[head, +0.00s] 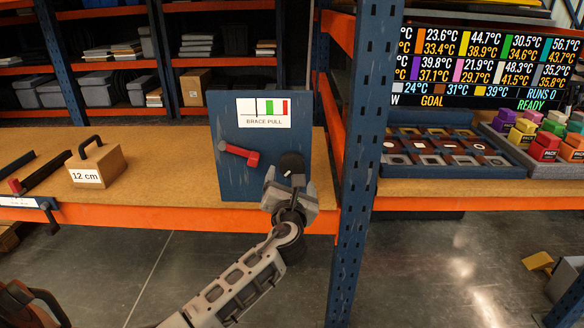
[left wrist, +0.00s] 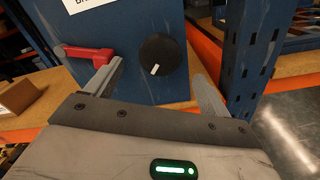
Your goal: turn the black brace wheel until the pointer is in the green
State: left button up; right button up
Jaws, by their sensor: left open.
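The black brace wheel (head: 291,162) is on the blue brace pull panel (head: 235,178), partly hidden by my left gripper (head: 289,180) in the head view. In the left wrist view, the wheel (left wrist: 163,56) shows whole, its white mark toward the lower left. My left gripper (left wrist: 158,72) is open, one finger either side and below the wheel, not closed on it. The gauge (head: 263,108) above has white, green and red bands. A thin dark line shows near the white-green border; it is too small to be sure it is the pointer. My right gripper is not in view.
A red lever (head: 240,154) sticks out left of the wheel; it also shows beside my left finger in the wrist view (left wrist: 90,55). A blue rack post (head: 358,150) stands close on the right. A 12 cm box (head: 97,163) sits on the shelf at left.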

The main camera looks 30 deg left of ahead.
aim_at(292, 169)
pick_arm(q)
jog(key=x, duration=0.7)
jog(key=shift+w+a+b, duration=0.1)
jog(key=shift+w+b, duration=0.15)
jog(key=shift+b, duration=0.15)
jog(key=c, duration=1)
